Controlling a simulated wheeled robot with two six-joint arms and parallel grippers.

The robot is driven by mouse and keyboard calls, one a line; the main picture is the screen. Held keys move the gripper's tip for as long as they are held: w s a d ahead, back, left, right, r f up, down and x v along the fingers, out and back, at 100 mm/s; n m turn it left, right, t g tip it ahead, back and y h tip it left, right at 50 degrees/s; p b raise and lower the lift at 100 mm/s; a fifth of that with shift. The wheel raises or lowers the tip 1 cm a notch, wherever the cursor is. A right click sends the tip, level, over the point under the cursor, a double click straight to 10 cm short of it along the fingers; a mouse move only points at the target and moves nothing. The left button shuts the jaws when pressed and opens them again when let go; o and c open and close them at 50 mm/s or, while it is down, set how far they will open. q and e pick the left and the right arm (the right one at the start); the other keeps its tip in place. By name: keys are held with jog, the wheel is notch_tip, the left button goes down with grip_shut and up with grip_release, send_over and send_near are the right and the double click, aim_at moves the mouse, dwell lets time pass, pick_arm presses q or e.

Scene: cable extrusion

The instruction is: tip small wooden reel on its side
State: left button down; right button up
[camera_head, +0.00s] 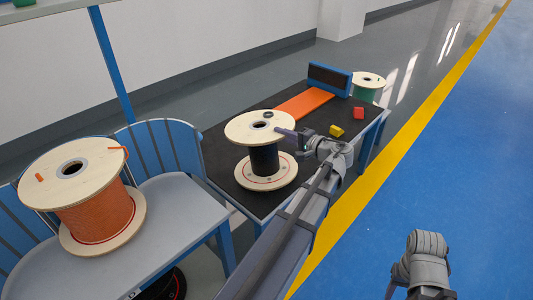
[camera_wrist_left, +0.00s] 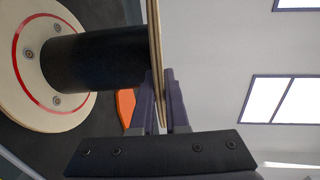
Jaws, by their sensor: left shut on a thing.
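The small wooden reel (camera_head: 261,126) stands upright on the black-topped table (camera_head: 222,150), with black cable wound on its core (camera_head: 264,160). My left gripper (camera_head: 287,137) is at the right edge of its upper flange. In the left wrist view my left gripper (camera_wrist_left: 165,85) is shut with the thin edge of the upper flange (camera_wrist_left: 155,50) between its fingers. The lower flange (camera_wrist_left: 40,75), with a red ring, shows at the left there. Part of my right arm shows at the lower right of the head view; its gripper is not visible.
A larger reel of orange cable (camera_head: 98,215) stands on a grey bench (camera_head: 165,230) at the left. On the table are an orange strip (camera_head: 305,105), a blue-framed panel (camera_head: 329,79), a yellow block (camera_head: 336,131) and a red block (camera_head: 358,113). A green reel (camera_head: 367,88) stands behind.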

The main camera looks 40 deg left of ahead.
pick_arm(q)
jog(key=shift+a+r+h+p, duration=0.4)
jog(key=shift+a+r+p, duration=0.55)
jog(key=shift+p, duration=0.4)
jog(key=shift+w+a+r+p, duration=0.1)
jog(key=shift+a+p, duration=0.15)
jog(key=shift+p, duration=0.15)
jog(key=shift+a+r+h+p, duration=0.3)
jog(key=shift+a+r+p, duration=0.15)
jog(key=shift+p, duration=0.3)
jog(key=a+r+h+p, duration=0.1)
jog(key=a+p, duration=0.1)
jog(key=shift+w+r+p, duration=0.1)
jog(key=shift+p, duration=0.25)
jog(key=shift+a+p, duration=0.25)
jog(key=shift+p, duration=0.05)
